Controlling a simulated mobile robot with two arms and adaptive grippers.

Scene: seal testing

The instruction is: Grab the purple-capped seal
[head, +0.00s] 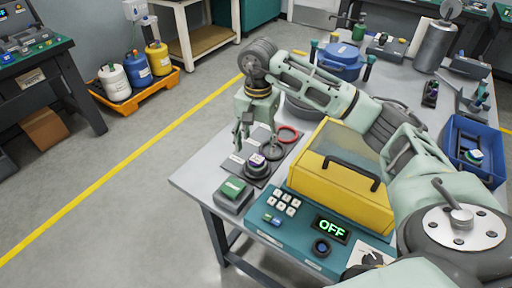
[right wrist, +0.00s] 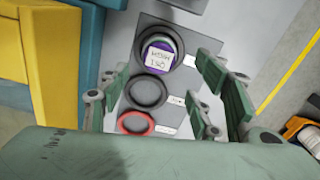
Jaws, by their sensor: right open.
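The purple-capped seal (head: 256,161) sits on a dark grey plate (head: 251,174) near the table's left edge. In the right wrist view, the seal (right wrist: 160,52) shows a purple top with a white printed label inside a thick dark ring. My right gripper (head: 256,147) points down over the plate, open and empty. In the right wrist view its fingers (right wrist: 156,92) stand apart on either side of the plate, with the seal beyond them near the top. I cannot tell the exact height of the fingertips. My left gripper is not in view.
A red ring (right wrist: 136,123) and a plain black ring (right wrist: 147,90) lie on the same plate. A yellow-and-teal tester (head: 335,190) with a lit OFF display stands to the right. A small green-topped box (head: 233,190) is in front. A blue bin (head: 473,165) stands far right.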

